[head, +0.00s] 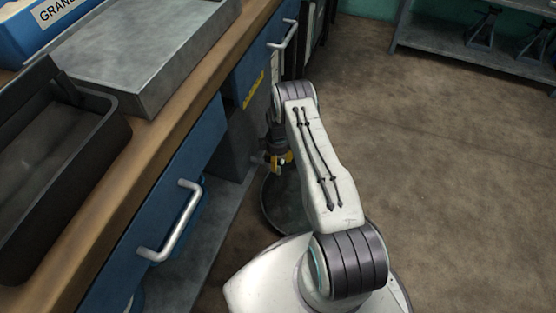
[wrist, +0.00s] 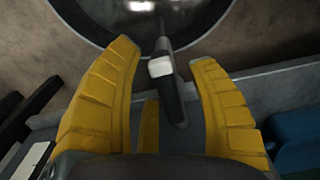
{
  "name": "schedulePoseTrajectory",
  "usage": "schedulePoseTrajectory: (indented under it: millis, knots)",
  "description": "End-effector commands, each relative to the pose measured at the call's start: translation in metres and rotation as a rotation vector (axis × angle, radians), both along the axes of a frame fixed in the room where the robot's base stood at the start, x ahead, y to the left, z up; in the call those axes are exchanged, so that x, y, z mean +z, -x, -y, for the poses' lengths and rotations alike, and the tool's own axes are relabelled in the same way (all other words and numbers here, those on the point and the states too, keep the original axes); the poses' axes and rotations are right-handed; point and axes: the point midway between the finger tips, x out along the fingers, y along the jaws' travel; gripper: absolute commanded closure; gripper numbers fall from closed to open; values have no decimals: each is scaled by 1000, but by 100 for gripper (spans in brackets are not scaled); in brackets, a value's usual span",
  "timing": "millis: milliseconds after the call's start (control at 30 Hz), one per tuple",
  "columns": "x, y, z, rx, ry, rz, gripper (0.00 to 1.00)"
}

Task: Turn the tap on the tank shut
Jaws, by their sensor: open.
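My gripper (wrist: 163,56) is open, with its yellow fingers spread to the left and right in the wrist view. A dark grey tap (wrist: 178,104) with a pale square end lies between the fingers, with a visible gap on either side. In the head view my gripper (head: 278,162) points down beside a grey box-shaped body (head: 232,145) under the workbench, which looks like the tank. My arm and gripper hide the tap there. I cannot tell from these views how far the tap is turned.
A dark round pan (head: 286,206) sits on the floor below my gripper; its rim (wrist: 85,35) also shows in the wrist view. The workbench (head: 190,80) with blue drawers and metal handles runs along the left. Open floor (head: 440,160) lies to the right.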

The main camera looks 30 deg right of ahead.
Motion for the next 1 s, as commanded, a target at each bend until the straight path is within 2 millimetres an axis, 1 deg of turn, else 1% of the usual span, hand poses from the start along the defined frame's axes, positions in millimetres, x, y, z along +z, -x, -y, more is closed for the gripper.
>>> schedulePoseTrajectory:
  millis: [133, 733, 1000]
  knots:
    - [0, 0, 0, 0, 0, 0, 46]
    - [0, 0, 0, 0, 0, -1, 100]
    - [-1, 1, -1, -16, 0, -1, 100]
